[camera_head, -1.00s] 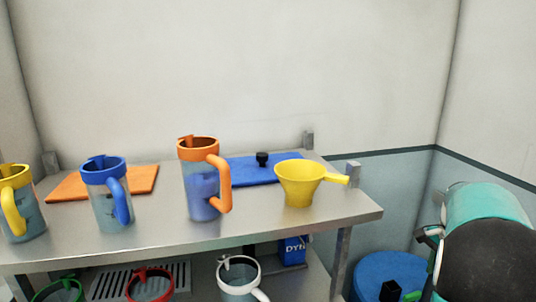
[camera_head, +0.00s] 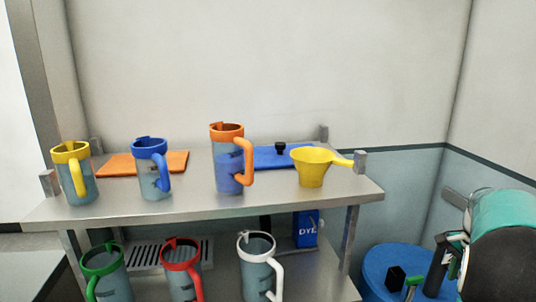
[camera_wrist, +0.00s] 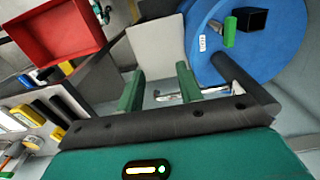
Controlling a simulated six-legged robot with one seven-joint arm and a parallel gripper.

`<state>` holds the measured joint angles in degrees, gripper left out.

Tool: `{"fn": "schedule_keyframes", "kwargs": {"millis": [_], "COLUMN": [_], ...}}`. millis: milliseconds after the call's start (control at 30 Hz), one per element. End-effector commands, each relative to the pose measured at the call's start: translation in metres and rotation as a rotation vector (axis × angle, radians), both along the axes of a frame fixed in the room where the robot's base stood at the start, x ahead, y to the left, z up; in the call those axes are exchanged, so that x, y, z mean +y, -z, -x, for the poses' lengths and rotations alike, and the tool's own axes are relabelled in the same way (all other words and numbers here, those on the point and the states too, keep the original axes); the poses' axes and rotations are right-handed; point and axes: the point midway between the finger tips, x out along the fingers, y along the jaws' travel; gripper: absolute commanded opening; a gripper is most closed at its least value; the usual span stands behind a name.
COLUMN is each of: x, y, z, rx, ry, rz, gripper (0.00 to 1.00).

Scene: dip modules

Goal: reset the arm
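My gripper (camera_wrist: 160,92) shows in the wrist view with its two green fingers spread apart and nothing between them. In the head view part of my arm (camera_head: 500,225) shows at the right edge, beside the shelf and over a blue round lid. My gripper (camera_head: 425,280) is partly visible there, low at the right, apart from the shelf and its jugs.
More jugs and a blue dye box (camera_head: 306,229) stand below. A blue drum (camera_head: 382,262) is close to my arm.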

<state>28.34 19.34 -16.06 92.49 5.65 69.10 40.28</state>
Motion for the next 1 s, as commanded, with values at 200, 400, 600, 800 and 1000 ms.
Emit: {"fn": "schedule_keyframes", "kwargs": {"millis": [200, 400, 600, 800, 1000], "x": [0.032, 0.073, 0.133, 0.215, 0.286], "y": [-0.018, -0.036, -0.057, -0.076, -0.080], "z": [-0.004, -0.004, 0.005, 0.033, 0.075], "rx": [-0.040, -0.087, -0.149, -0.233, -0.308], "ry": [-0.102, -0.235, -0.435, -0.733, -1.037], "rz": [0.012, 0.026, 0.053, 0.112, 0.195], "gripper": [0.36, 0.36, 0.36, 0.36, 0.36]}}
